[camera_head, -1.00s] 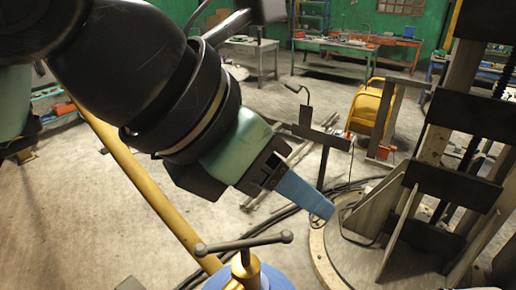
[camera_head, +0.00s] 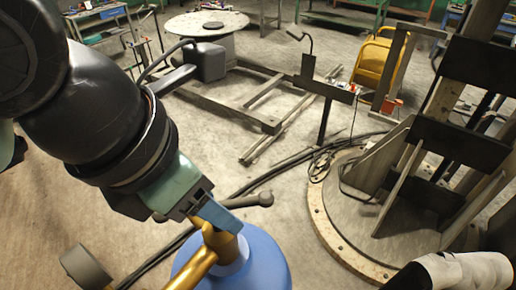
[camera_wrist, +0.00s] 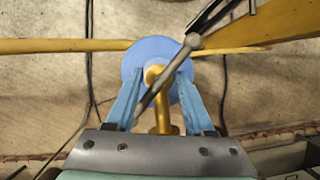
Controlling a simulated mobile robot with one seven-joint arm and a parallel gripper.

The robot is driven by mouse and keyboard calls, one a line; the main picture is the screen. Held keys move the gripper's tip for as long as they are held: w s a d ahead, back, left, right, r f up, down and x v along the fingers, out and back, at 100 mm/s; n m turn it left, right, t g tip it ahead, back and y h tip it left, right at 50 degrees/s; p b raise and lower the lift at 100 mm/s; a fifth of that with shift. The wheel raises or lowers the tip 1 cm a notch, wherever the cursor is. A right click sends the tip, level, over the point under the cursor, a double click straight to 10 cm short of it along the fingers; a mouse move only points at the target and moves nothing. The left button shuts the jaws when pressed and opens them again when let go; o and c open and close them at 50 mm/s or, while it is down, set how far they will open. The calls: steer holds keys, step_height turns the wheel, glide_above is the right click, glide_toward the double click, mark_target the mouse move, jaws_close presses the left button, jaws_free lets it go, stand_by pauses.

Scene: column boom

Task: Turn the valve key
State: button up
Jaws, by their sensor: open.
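The valve key is a grey T-bar handle (camera_head: 262,199) on a gold stem (camera_head: 222,243), above a rounded blue body (camera_head: 258,268). In the wrist view the bar (camera_wrist: 172,68) runs diagonally from upper right to lower left, with a knob at its upper end. The gold stem (camera_wrist: 163,112) and the blue body (camera_wrist: 135,62) show beneath it. My gripper (camera_head: 232,220) is at the handle, its blue finger hiding part of the bar. In the wrist view my gripper (camera_wrist: 160,78) is open, fingers on either side of the bar's middle. I cannot tell whether they touch it.
A large column stand (camera_head: 385,225) on a round base rises at right. Dark cables (camera_head: 280,165) lie on the floor between. A yellow frame (camera_head: 372,70) and a round table (camera_head: 207,24) stand farther back. A white rounded object (camera_head: 460,270) is at lower right.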

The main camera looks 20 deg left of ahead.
steer(key=shift+w+f, duration=0.15)
steer(key=shift+f, duration=0.45)
